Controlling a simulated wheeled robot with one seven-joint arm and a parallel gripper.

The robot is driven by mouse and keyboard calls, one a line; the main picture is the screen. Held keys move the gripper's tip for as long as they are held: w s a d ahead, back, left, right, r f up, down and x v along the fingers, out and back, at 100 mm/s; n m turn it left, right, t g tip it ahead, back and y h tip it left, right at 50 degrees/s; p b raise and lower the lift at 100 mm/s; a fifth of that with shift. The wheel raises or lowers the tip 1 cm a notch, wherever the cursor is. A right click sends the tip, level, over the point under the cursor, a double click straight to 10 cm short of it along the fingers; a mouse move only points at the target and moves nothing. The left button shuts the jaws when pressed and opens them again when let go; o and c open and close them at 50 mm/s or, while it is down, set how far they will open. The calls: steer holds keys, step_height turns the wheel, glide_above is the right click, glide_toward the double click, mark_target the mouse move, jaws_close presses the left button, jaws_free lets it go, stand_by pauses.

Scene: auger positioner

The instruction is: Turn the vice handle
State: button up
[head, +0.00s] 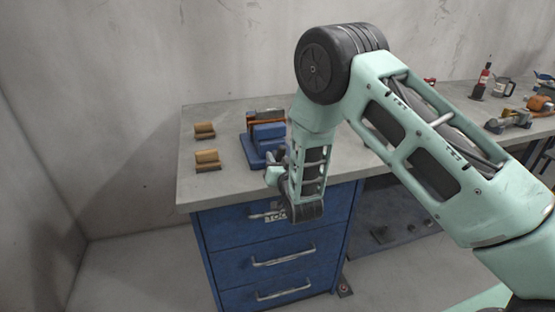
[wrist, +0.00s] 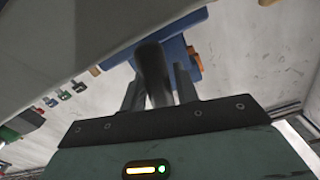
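The blue vice (head: 266,136) stands on the grey workbench near its front edge, with an orange-brown strip and a dark metal part on top. My gripper (head: 276,168) is at the vice's front, partly hidden by my wrist. In the wrist view the two fingers (wrist: 158,92) stand apart, with the dark vice handle (wrist: 152,70) between them. A small gap shows on the handle's right side; contact on the left is unclear. The vice's blue body (wrist: 184,52) shows behind the handle.
Two wooden blocks (head: 206,160) lie on the bench (head: 235,171) left of the vice. Below are blue drawers (head: 270,240) with metal handles. A wall rises behind the bench.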

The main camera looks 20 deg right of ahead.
jaws_close()
steer(key=n+b, duration=0.2)
steer(key=shift+f+n, duration=0.15)
steer(key=shift+n, duration=0.15)
steer(key=shift+n+b, duration=1.45)
steer(key=shift+n, duration=0.55)
steer(key=shift+o, duration=2.2)
jaws_free()
